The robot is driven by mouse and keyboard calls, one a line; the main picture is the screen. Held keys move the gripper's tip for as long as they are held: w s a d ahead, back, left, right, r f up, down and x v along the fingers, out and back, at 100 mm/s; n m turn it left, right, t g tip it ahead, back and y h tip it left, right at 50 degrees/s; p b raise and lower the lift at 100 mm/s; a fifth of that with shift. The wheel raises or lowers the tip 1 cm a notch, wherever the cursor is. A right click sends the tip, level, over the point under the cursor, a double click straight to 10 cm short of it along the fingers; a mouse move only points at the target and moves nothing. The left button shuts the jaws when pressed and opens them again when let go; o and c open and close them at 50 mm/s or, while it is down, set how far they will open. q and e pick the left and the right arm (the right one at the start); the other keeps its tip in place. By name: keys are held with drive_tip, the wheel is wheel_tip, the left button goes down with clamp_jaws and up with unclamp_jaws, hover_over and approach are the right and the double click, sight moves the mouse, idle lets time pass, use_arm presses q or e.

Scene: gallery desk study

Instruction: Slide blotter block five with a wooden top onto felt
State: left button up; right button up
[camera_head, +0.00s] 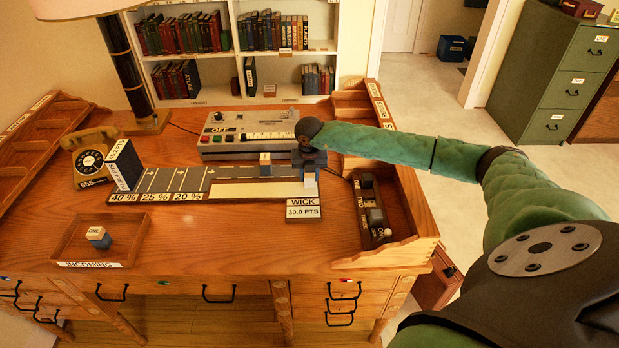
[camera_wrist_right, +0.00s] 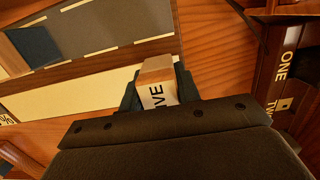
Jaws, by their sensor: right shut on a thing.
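My right gripper (camera_head: 309,168) is at the right end of the desk board and is shut on a small block. In the right wrist view that block five (camera_wrist_right: 157,85) has a wooden top and a white side reading "IVE", the rest hidden between the fingers (camera_wrist_right: 158,92). The block also shows in the head view (camera_head: 309,181), just below the fingers, near the right end of a pale cream strip (camera_head: 255,190). Whether it touches the strip is unclear. A dark grey strip (camera_head: 235,172) runs behind it. Which surface is felt I cannot tell. My left gripper is not in view.
A "WICK 30.0 PTS" card (camera_head: 303,209) stands in front. Another block (camera_head: 265,158) stands on the board to the left. A block marked ONE (camera_head: 98,237) is in the incoming tray (camera_head: 72,240). A control box (camera_head: 250,132) is behind; a wooden rack (camera_head: 400,205) is right.

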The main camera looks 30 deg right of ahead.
drive_tip(key=shift+w+d+b, duration=0.55)
drive_tip(key=shift+w+d, duration=0.05)
drive_tip(key=shift+w, duration=0.4)
drive_tip(key=shift+w+d+b, duration=0.6)
drive_tip(key=shift+w+d, duration=0.05)
drive_tip(key=shift+w, duration=0.4)
drive_tip(key=shift+w+d+b, duration=0.55)
drive_tip(key=shift+w+d, duration=0.05)
drive_tip(key=shift+w, duration=0.4)
drive_tip(key=shift+f+b, duration=0.2)
drive_tip(key=shift+b, duration=0.1)
drive_tip(key=o, duration=1.1)
